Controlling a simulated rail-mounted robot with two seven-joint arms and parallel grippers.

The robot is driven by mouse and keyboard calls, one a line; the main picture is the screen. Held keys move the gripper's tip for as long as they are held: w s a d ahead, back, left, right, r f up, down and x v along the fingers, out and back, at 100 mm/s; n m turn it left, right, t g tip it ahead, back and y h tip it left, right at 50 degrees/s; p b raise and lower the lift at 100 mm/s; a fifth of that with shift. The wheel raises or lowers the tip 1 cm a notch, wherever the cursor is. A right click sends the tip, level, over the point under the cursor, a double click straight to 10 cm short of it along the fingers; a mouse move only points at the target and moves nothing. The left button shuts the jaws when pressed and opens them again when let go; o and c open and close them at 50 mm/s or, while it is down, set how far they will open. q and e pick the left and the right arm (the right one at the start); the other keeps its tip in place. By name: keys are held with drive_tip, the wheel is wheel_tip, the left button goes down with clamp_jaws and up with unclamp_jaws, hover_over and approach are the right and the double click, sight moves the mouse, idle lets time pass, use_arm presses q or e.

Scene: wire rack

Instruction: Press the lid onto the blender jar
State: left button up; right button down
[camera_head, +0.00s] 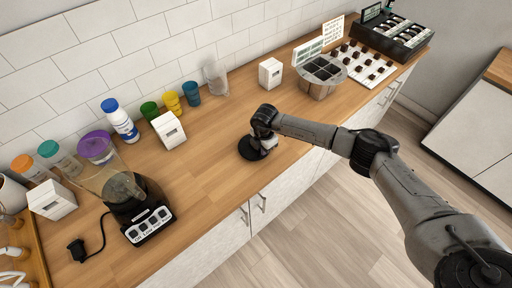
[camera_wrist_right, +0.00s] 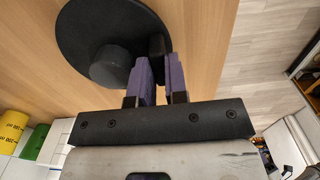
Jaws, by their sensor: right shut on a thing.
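The blender jar (camera_head: 98,182) is clear and stands open-topped on its black base (camera_head: 140,212) with a row of buttons, at the left of the counter. The lid (camera_head: 250,149) is a black disc near the counter's front edge, right of the blender. In the right wrist view the lid (camera_wrist_right: 85,30) shows its round knob. My right gripper (camera_head: 266,140) is shut on the lid; its fingers (camera_wrist_right: 158,65) show at the disc's edge, beside the knob. The exact contact is partly hidden. My left gripper is not in view.
White boxes (camera_head: 169,130), a blue-capped bottle (camera_head: 121,122), coloured cups (camera_head: 172,102) and a clear pitcher (camera_head: 215,79) line the wall. A purple-lidded container (camera_head: 96,146) stands just behind the jar. A cord and plug (camera_head: 77,250) lie front left. The counter between lid and blender is clear.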

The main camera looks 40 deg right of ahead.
drive_tip(key=shift+r, duration=0.15)
drive_tip(key=shift+r+p, duration=2.3)
drive_tip(key=shift+r, duration=0.1)
drive_tip(key=shift+r+p, duration=2.15)
drive_tip(key=shift+r, duration=0.3)
